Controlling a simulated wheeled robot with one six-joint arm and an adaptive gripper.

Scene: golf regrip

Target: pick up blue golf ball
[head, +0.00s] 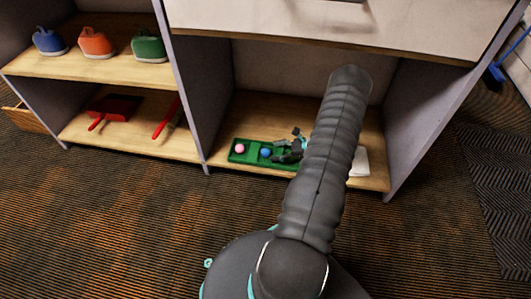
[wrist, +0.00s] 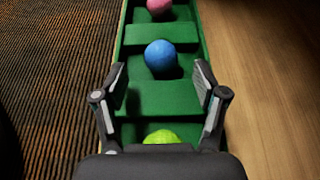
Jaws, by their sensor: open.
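The blue golf ball (wrist: 161,55) sits in a compartment of a long green tray (wrist: 160,99). In the head view the blue ball (head: 265,153) is in the tray (head: 253,159) on the low shelf, just left of my gripper (head: 291,146). In the wrist view my gripper (wrist: 160,95) is open and empty, its fingers on either side of the tray. The blue ball lies a little beyond the fingertips, between their lines and not touched. A pink ball (wrist: 159,7) is farther along the tray, and a yellow-green ball (wrist: 162,137) is nearer, partly hidden by my gripper.
The wooden low shelf (head: 228,123) has side panels and a cabinet (head: 340,22) above it. A white object (head: 361,162) lies right of my arm. Colored shoe-like items (head: 96,42) and red items (head: 113,106) are on the left shelves.

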